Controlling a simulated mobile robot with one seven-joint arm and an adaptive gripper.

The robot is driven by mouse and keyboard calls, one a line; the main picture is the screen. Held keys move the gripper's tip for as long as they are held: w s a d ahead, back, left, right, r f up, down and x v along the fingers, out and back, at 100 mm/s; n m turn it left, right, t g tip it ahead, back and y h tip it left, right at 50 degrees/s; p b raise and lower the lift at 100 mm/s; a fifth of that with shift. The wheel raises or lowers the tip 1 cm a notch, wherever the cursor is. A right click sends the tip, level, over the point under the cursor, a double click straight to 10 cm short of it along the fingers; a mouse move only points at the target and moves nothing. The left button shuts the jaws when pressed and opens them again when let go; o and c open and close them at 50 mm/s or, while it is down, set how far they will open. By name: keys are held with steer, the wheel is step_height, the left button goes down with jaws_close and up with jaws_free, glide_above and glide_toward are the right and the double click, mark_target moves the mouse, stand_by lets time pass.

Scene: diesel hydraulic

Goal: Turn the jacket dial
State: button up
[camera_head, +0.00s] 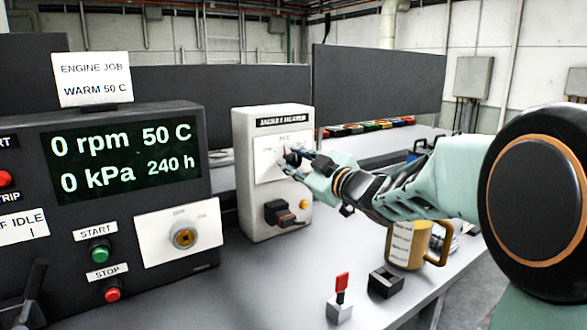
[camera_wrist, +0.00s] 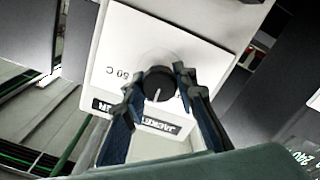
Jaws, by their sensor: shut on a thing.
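The jacket dial is a round black knob with a white pointer line, on the white face of the jacket heater box (camera_head: 243,150). In the wrist view the dial (camera_wrist: 158,84) sits between my gripper's two fingers, and its pointer is visible. My gripper (camera_head: 296,160) reaches the box from the right and is shut on the dial. In the wrist view my gripper (camera_wrist: 157,98) has a finger on either side of the knob. In the head view the fingers hide most of the dial. A "50 C" mark shows on the plate beside the dial.
A black switch (camera_head: 281,213) and an amber lamp sit lower on the box. The engine panel display (camera_head: 126,158) reads 0 rpm, 50 C, 0 kPa, 240 h. A yellow mug (camera_head: 408,246), a black block (camera_head: 385,282) and a red-handled switch (camera_head: 341,298) stand on the bench below my arm.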

steer(key=n+b, duration=0.1)
steer(key=n, duration=0.1)
steer(key=n+b, duration=0.2)
steer(key=n, duration=0.1)
steer(key=shift+f+n, duration=0.25)
steer(key=shift+n, duration=0.05)
steer(key=n+b, duration=0.1)
steer(key=n, duration=0.4)
steer(key=shift+r, duration=0.1)
steer(key=shift+n, duration=0.4)
steer(key=o, duration=1.2)
steer(key=shift+c, duration=0.2)
steer(key=v, duration=0.7)
steer(key=shift+s+d, duration=0.15)
steer(key=shift+s, duration=0.1)
